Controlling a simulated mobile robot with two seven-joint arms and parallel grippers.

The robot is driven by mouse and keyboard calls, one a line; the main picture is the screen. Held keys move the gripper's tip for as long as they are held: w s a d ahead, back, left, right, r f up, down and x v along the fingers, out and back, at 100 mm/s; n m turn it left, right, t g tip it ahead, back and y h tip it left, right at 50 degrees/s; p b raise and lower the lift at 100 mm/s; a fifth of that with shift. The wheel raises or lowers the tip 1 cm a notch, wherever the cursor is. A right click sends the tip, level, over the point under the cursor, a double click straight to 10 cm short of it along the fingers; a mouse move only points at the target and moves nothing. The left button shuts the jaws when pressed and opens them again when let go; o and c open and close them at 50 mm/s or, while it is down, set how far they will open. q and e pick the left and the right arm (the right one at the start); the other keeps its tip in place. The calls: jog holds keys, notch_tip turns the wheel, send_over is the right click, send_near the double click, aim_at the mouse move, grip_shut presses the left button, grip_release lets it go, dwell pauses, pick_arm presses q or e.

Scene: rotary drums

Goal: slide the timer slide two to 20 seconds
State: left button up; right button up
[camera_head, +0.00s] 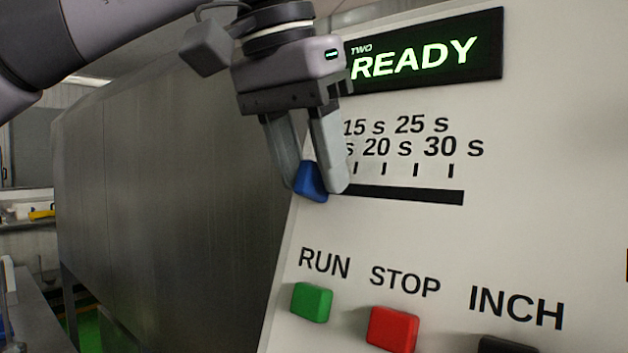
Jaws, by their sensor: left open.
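The timer slide two has a blue knob (311,182) at the left end of a dark horizontal slot (410,194) on a pale panel. Tick marks and labels 15 s, 20 s, 25 s and 30 s stand above the slot; the labels further left are hidden behind my gripper. My left gripper (318,186) comes down from above with its fingers on either side of the blue knob. The fingers are open around it; whether either touches it I cannot tell. My right gripper is not in view.
A display (425,58) reading TWO READY is at the panel's top. Below the slot are a green RUN button (312,302), a red STOP button (392,328) and a dark INCH button (506,345). A large metal housing (170,190) stands left of the panel.

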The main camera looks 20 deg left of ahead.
pick_arm(q)
grip_shut()
jog(key=shift+d, duration=0.1)
jog(key=shift+s+d, duration=0.35)
jog(key=shift+d, duration=0.55)
jog(key=shift+s+d, duration=0.3)
jog(key=shift+d, duration=0.65)
jog(key=shift+s+d, duration=0.35)
jog(key=shift+d, duration=0.55)
grip_release()
jog(key=shift+r, duration=0.15)
jog(key=v, duration=0.7)
